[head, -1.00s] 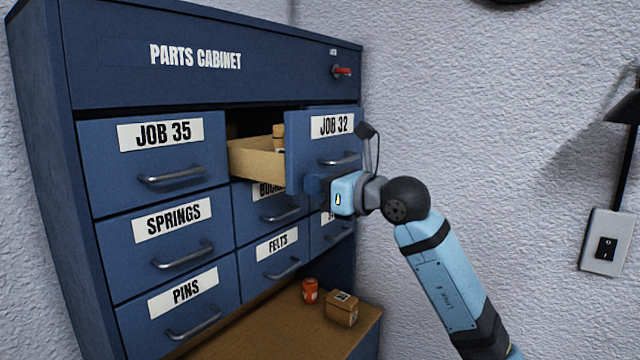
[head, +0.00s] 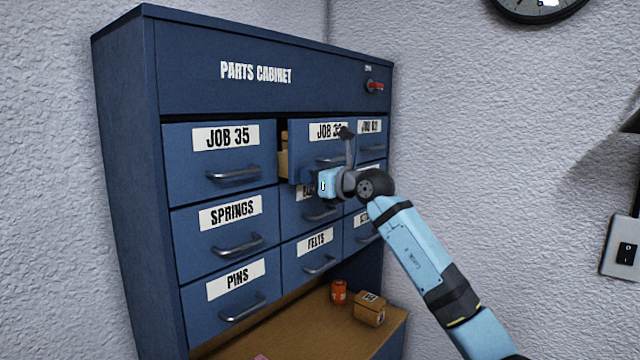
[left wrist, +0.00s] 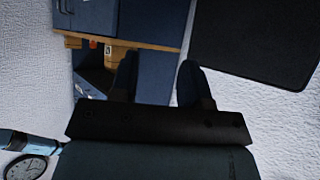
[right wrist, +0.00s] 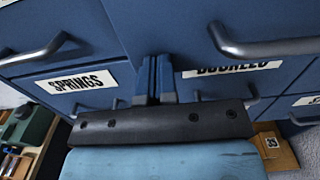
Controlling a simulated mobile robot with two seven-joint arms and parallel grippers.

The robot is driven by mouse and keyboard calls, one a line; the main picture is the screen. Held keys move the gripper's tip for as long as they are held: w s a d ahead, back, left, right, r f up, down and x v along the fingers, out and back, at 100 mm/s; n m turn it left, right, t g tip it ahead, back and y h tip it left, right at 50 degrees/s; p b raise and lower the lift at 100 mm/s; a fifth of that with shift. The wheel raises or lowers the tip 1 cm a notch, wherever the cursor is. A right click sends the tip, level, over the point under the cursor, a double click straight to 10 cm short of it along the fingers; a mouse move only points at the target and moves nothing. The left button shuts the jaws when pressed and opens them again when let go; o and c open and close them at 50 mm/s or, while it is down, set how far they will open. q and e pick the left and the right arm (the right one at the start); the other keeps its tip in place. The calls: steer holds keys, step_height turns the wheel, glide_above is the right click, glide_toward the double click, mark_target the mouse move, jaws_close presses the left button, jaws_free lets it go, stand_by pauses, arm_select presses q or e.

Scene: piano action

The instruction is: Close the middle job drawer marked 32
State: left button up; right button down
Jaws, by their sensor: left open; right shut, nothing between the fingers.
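The middle job drawer (head: 308,148) in the top row of the blue parts cabinet (head: 128,170) stands a little out, with a narrow gap at its left showing its wooden side (head: 284,165). Its label is partly covered by my right arm. My right gripper (head: 308,181) is at the lower left of the drawer front, below its handle (head: 332,159); contact is hard to judge. In the right wrist view its fingers (right wrist: 155,70) are together and empty. My left gripper (left wrist: 156,80) shows only in its wrist view, with fingers apart and nothing between them.
Closed drawers surround it: JOB 35 (head: 215,165) at left, another job drawer (head: 371,140) at right, SPRINGS (head: 225,222) and others below. A red key or latch (head: 376,86) is at upper right. An orange jar (head: 339,292) and small box (head: 369,309) stand on the wooden shelf.

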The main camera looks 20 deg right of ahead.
steer(key=x, duration=0.3)
steer(key=shift+w+d, duration=0.25)
steer(key=shift+w, duration=0.05)
steer(key=shift+w+a, duration=0.35)
steer(key=shift+w, duration=0.15)
arm_select(q)
steer(key=shift+s+d+r, duration=0.1)
steer(key=shift+d+r, duration=0.2)
steer(key=shift+d, duration=0.25)
arm_select(e)
steer(key=shift+r, duration=0.15)
arm_select(q)
steer(key=shift+a, duration=0.15)
steer(key=shift+a+f, duration=0.1)
arm_select(e)
steer(key=shift+d, duration=0.2)
